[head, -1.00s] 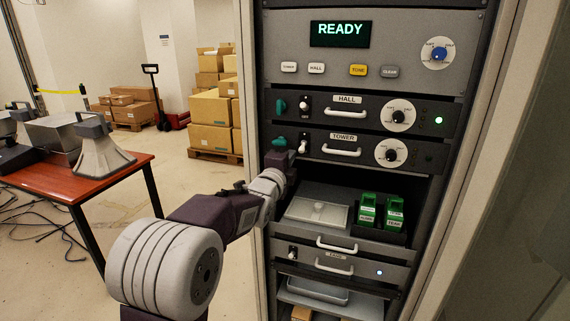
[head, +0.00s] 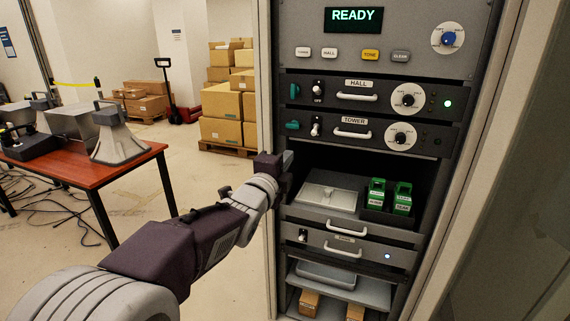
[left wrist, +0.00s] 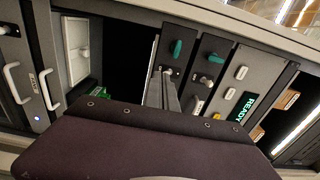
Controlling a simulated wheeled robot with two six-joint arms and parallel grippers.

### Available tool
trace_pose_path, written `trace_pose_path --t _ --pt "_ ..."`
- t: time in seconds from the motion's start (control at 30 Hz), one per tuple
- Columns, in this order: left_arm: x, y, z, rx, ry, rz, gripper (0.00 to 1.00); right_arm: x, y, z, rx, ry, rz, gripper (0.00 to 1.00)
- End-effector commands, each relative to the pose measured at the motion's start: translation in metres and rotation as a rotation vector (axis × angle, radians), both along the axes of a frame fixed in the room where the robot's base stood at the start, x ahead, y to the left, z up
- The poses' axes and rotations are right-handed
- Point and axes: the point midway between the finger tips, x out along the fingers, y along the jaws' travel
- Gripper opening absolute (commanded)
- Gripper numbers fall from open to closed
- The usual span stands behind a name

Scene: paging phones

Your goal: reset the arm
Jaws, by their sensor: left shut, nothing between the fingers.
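My left arm reaches in from the lower left of the head view. The HALL unit (head: 376,83) sits above TOWER, with a lit green lamp. The display (head: 354,20) reads READY. My right gripper is not in view.
A drawer tray (head: 345,227) holds a lidded grey box (head: 328,197) and two green labelled blocks (head: 403,198). A red table (head: 75,170) with horn speakers stands left. Cardboard boxes (head: 221,103) stand behind. The floor between table and rack is clear.

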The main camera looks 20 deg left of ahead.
Motion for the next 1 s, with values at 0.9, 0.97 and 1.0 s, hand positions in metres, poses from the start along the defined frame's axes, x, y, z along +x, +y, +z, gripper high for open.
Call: trace_pose_path --t 0.9,0.97,1.0 --pt "-0.228 -0.037 -0.240 -1.114 1.158 0.875 0.00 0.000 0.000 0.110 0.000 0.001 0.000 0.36" --pt "-0.247 -0.039 -0.244 -1.200 1.174 1.013 0.00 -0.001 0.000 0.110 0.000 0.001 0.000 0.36" --pt "-0.253 -0.039 -0.245 -1.239 1.169 1.071 0.00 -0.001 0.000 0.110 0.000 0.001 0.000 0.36"
